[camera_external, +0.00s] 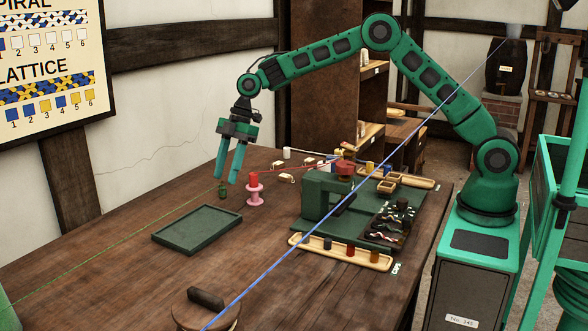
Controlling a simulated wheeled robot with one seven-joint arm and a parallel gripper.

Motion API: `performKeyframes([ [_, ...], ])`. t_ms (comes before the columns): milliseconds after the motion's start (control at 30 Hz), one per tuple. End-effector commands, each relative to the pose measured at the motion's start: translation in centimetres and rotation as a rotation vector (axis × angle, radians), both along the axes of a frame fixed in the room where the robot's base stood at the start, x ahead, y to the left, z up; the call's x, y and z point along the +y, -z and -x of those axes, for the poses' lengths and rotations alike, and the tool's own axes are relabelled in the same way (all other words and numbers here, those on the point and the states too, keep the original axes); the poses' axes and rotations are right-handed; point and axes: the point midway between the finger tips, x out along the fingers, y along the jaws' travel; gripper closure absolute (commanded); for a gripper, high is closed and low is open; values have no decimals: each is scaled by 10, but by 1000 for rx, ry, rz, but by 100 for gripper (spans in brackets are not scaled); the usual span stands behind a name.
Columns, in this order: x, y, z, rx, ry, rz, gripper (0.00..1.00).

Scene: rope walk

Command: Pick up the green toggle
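A small dark green piece (222,191), likely the green toggle, stands on the wooden table (120,245) at the end of a thin green line. My gripper (226,181) points down with its two green fingers apart and nothing seen between them. The fingertips appear just above the green piece, the left one nearly over it. From this single view I cannot tell the exact gap or whether they touch it.
A pink spool with a red top (255,189) stands just right of my gripper. A green tray (197,229) lies in front. A green clamp-like device (325,192) and a wooden tray of small pegs (342,253) are to the right. A blue line crosses the table diagonally.

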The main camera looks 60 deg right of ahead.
Motion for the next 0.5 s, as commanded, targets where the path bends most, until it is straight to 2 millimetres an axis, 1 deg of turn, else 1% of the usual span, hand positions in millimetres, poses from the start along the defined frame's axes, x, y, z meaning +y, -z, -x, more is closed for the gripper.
performKeyframes([
  [167,11,15,-1,1,-2,-1,60],
  [333,21,37,-3,1,0,0,60],
  [400,23,42,-3,1,0,0,60],
  [500,24,44,-4,0,0,0,60],
])
